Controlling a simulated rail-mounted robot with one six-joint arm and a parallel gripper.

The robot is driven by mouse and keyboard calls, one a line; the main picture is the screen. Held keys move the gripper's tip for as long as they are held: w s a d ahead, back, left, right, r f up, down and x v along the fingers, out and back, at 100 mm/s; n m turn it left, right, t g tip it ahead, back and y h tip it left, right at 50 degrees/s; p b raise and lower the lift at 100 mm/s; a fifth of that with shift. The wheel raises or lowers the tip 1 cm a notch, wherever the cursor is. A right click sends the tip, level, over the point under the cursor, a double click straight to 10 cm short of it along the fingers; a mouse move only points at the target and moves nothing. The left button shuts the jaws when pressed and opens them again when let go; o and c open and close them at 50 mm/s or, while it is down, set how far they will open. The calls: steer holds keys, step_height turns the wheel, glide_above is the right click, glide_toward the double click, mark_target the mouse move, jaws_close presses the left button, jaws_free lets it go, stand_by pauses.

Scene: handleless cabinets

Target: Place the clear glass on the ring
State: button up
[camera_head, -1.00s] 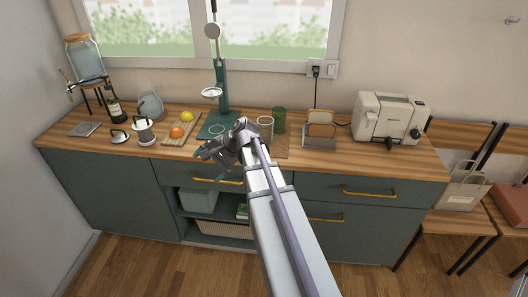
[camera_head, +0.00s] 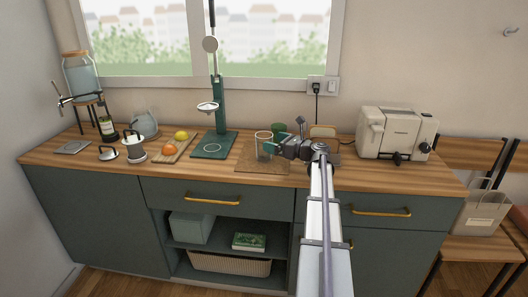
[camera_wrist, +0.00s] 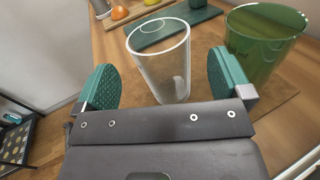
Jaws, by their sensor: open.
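The clear glass (camera_head: 264,152) stands upright on a brown mat on the counter. In the wrist view the clear glass (camera_wrist: 166,72) is between and a little beyond the two green finger pads, with gaps at both sides. My gripper (camera_head: 272,147) is open and comes at the glass from the right; it also shows in the wrist view (camera_wrist: 163,74). The ring (camera_head: 212,148) is a pale circle on the green base plate (camera_head: 200,154) of the press stand, left of the glass. Nothing stands on the ring.
A green glass (camera_head: 278,130) stands just behind the clear one; it is close by at the right in the wrist view (camera_wrist: 262,48). The press column (camera_head: 221,105) rises behind the ring. Fruit on a board (camera_head: 172,152) lies left; a toaster (camera_head: 397,133) stands right.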

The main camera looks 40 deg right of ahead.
steer(key=x, duration=0.5)
steer(key=shift+w+a+f, duration=0.1)
steer(key=shift+w+f, duration=0.05)
steer(key=shift+c, duration=0.4)
steer(key=c, duration=1.1)
step_height(320, 180, up, 10)
steer(key=p, duration=1)
steer(key=shift+r, duration=0.25)
